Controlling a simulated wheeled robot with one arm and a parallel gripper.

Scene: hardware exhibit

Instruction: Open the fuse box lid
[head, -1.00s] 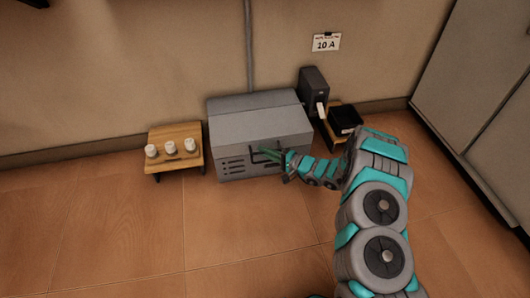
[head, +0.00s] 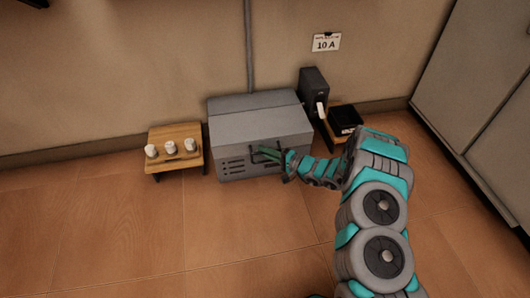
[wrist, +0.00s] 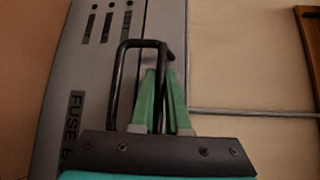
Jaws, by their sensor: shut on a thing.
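The grey fuse box (head: 240,165) stands on the floor against the wall. Its lid (head: 255,128) looks down in the head view. A black loop handle (head: 262,153) sits at the front of the box. My gripper (head: 281,156) is at the handle's right part. In the wrist view, the green fingers of my gripper (wrist: 163,90) are closed around one bar of the black handle (wrist: 123,85). The "FUSE" lettering on the box (wrist: 75,125) is partly hidden behind my gripper's base.
A small wooden stand (head: 175,143) with white pieces is left of the box. A dark upright unit (head: 313,88) and a black tray (head: 345,117) are to the right. The floor in front is clear.

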